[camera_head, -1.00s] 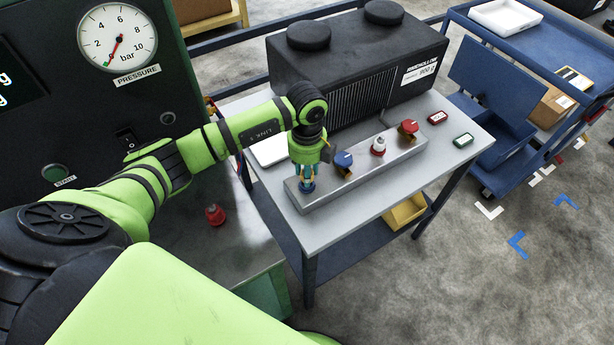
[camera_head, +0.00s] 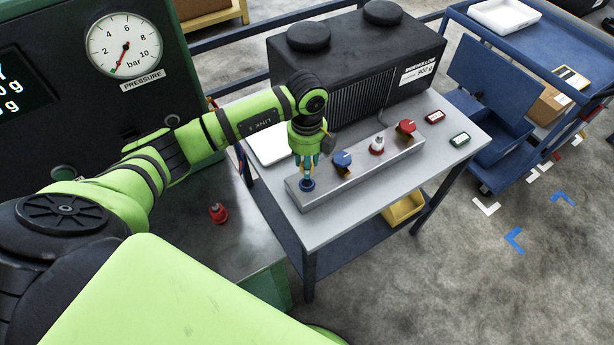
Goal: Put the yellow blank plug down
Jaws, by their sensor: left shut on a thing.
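My left gripper (camera_head: 308,164) points down over the near left end of the grey metal block (camera_head: 355,174) on the trolley top. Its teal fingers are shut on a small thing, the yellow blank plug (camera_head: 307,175). Only a small yellowish bit of it shows between the fingertips; the rest is hidden. Just below is a blue-ringed port (camera_head: 307,185) with a dark centre. I cannot tell whether the plug touches it. My right gripper is not in view.
Along the block stand a blue-topped fitting (camera_head: 342,159), a white fitting with a red base (camera_head: 377,145) and a red-topped fitting (camera_head: 405,127). A large black unit (camera_head: 357,70) stands behind. A red fitting (camera_head: 218,212) is on the left bench. The trolley's front right top (camera_head: 400,180) is clear.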

